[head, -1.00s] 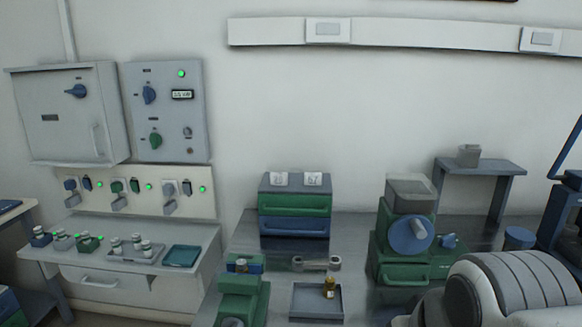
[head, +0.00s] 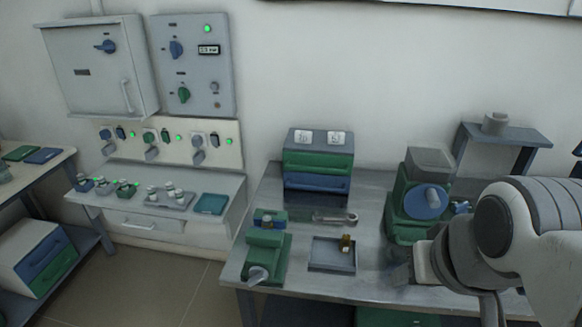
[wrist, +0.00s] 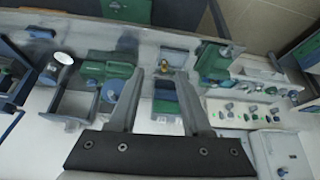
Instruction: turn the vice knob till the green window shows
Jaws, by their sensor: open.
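The vice (head: 266,252) is a green block at the front left of the workbench, with a grey knob (head: 258,275) on its front. A blue piece (head: 270,219) sits at its back end. I cannot make out a green window on it. My gripper (head: 402,268) is over the bench, to the right of the vice and apart from it. The wrist view shows my gripper (wrist: 160,72) with its two fingers spread and nothing between them. The green vice (wrist: 213,62) also shows there, right of the fingers.
A grey tray (head: 331,268) with a small brass piece (head: 346,243) lies between vice and gripper. A spanner-like bar (head: 335,218) lies behind it. A green machine with a blue disc (head: 425,202) stands near my arm. A drawer box (head: 318,162) stands at the back.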

